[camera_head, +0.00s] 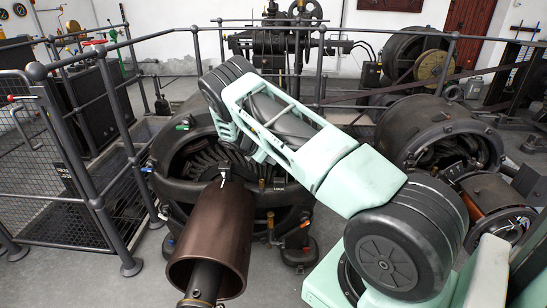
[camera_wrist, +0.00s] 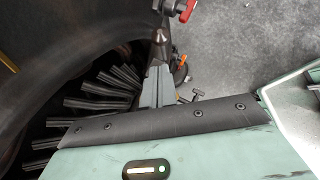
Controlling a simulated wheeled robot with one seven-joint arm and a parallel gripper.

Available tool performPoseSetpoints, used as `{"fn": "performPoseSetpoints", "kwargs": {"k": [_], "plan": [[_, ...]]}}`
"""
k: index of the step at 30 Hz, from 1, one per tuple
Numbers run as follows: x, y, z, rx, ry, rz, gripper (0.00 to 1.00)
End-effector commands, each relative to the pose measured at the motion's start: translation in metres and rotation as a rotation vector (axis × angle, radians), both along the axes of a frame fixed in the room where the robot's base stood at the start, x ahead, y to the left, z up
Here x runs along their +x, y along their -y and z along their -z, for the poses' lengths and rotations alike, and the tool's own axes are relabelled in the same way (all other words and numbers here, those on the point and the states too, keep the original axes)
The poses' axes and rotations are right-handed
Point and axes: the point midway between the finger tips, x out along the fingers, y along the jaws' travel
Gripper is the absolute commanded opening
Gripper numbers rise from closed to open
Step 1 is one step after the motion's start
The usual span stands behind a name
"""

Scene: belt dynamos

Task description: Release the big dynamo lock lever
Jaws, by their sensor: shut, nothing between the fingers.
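The big dynamo (camera_head: 170,192) is a dark round housing with a coil-filled opening and a copper-brown cylinder (camera_head: 212,235) in front. Its dark rim and fanned coil bars (camera_wrist: 105,90) fill the left of the wrist view. A red-handled lever (camera_wrist: 187,10) sits at the top of the wrist view, beyond the fingertips. I cannot tell for certain whether it is the lock lever. My gripper (camera_wrist: 159,70) is shut and empty, its grey fingers beside the coil bars and pointing towards a dark upright part below the red handle. The fingers are hidden in the head view.
An orange-tipped fitting (camera_wrist: 183,60) and a small T-shaped handle (camera_wrist: 197,96) lie right of the fingers. Grey railings (camera_head: 110,85) stand left and behind. A second dynamo (camera_head: 440,130) stands at the right. Bare floor (camera_wrist: 235,40) shows at the wrist view's upper right.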

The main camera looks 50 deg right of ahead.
Motion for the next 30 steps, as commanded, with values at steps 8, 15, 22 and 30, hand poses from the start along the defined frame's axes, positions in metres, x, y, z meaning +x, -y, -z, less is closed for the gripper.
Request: {"fn": "performPoseSetpoints", "kwargs": {"k": [8,15,22,30], "plan": [[0.017,-0.038,-0.049,0.0,0.002,-0.002,0.0],[0.024,-0.056,-0.072,0.001,0.0,0.0,0.0],[0.025,-0.059,-0.077,0.001,0.0,0.0,0.0],[0.026,-0.059,-0.077,0.0,-0.001,-0.001,0.0]]}}
